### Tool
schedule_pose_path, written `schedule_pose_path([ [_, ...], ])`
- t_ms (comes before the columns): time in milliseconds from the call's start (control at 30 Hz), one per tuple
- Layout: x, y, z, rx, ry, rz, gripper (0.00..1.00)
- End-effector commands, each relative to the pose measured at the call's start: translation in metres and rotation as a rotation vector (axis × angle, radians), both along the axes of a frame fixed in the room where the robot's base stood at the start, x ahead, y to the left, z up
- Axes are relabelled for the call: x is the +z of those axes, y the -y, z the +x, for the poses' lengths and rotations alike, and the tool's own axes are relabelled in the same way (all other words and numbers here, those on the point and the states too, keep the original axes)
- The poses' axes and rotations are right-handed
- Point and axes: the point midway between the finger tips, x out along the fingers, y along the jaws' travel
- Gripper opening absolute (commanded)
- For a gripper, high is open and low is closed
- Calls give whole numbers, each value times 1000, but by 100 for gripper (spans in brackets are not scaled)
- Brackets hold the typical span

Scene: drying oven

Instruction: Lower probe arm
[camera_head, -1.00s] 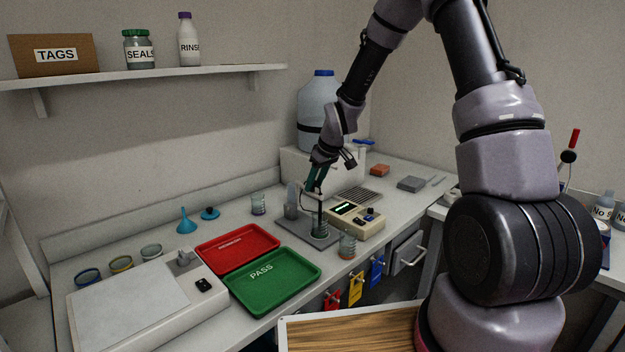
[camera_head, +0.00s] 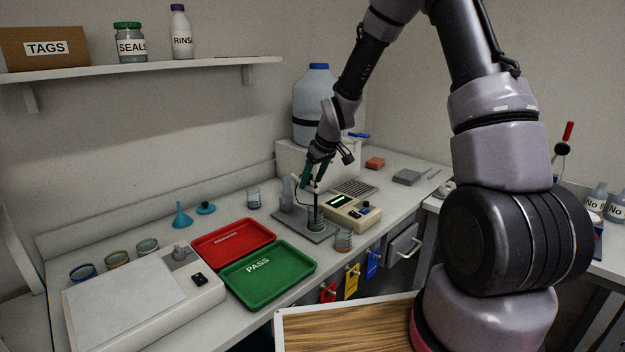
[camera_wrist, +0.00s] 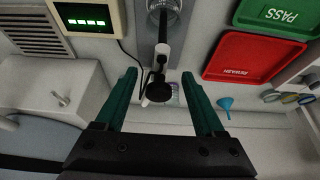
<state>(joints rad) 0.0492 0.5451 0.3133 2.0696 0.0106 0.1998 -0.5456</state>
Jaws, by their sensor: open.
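The probe arm (camera_wrist: 161,50) is a pale bar with a dark round end in the wrist view; a black cable runs from it to the meter. A slim dark probe (camera_head: 316,199) stands upright over or in a glass beaker (camera_head: 316,222) on the grey stand plate (camera_head: 287,222); its exact depth is unclear. My gripper (camera_head: 316,180) is just above the probe stand, with its green fingers spread. In the wrist view my gripper (camera_wrist: 160,76) has one finger on each side of the probe arm's end, with gaps and no visible contact.
The cream meter (camera_head: 352,212) with a green display stands right of the stand. Red (camera_head: 222,248) and green (camera_head: 270,282) trays lie left. A large blue-capped bottle (camera_head: 312,105) stands behind.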

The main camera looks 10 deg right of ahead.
Motion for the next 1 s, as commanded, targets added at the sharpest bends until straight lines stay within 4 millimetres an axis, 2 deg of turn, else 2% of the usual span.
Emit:
schedule_pose_path([
  [167,20,6,-5,-2,4,0,71],
  [433,70,19,-23,-3,5,0,71],
  [600,91,24,-32,-2,2,-1,71],
  [1000,97,25,-35,-1,-1,0,71],
])
